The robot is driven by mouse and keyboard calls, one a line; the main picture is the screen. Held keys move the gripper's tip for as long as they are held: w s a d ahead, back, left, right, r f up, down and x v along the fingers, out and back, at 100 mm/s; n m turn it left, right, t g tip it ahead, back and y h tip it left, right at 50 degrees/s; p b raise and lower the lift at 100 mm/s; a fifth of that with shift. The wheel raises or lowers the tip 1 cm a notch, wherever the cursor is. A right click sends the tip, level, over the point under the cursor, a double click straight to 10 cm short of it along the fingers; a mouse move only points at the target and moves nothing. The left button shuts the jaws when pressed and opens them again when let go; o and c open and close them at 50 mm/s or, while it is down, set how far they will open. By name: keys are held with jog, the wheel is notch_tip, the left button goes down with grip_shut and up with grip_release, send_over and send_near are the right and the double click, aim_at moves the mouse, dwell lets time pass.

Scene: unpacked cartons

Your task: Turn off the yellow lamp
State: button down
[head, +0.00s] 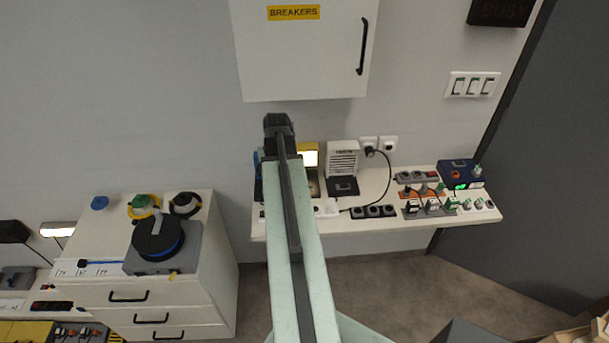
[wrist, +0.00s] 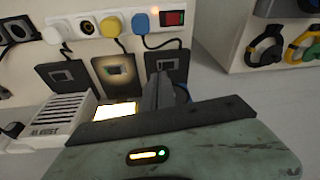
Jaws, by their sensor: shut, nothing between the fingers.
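The yellow lamp (head: 309,155) stands on the wall bench and its panel glows warm white. In the wrist view its lit panel (wrist: 114,109) lies left of my gripper. Its dark base (wrist: 118,70) has a small switch in a warm pool of light. A yellow plug (wrist: 111,26) sits in a white power strip (wrist: 80,27), with a cord towards that base. My gripper (wrist: 160,84) is shut and empty, right of the lit panel and in front of the right-hand dark base. In the head view my arm hides part of the lamp area.
A white vented device (wrist: 66,118) stands left of the lamp. A blue lamp (head: 257,163) is partly hidden by my arm. A blue plug (wrist: 141,22) and a red switch (wrist: 173,18) sit beside the yellow plug. A wall cabinet (head: 304,60) hangs above the bench.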

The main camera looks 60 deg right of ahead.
jog(key=s+d+r+m, duration=0.1)
jog(key=s+d+r, duration=0.1)
jog(key=s+d, duration=0.5)
jog(key=shift+s+d+m+h+p, duration=0.4)
jog(key=shift+d+p, duration=0.05)
jog(key=shift+d, duration=0.2)
jog(key=b+x, duration=0.9)
jog(key=a+b+x, duration=0.1)
jog(key=b+x, duration=0.3)
jog(key=x, duration=0.1)
jog(key=shift+s+a+f+b, duration=0.1)
jog(key=shift+s+f+b, duration=0.1)
jog(key=shift+b, duration=0.2)
jog(key=shift+r, duration=0.15)
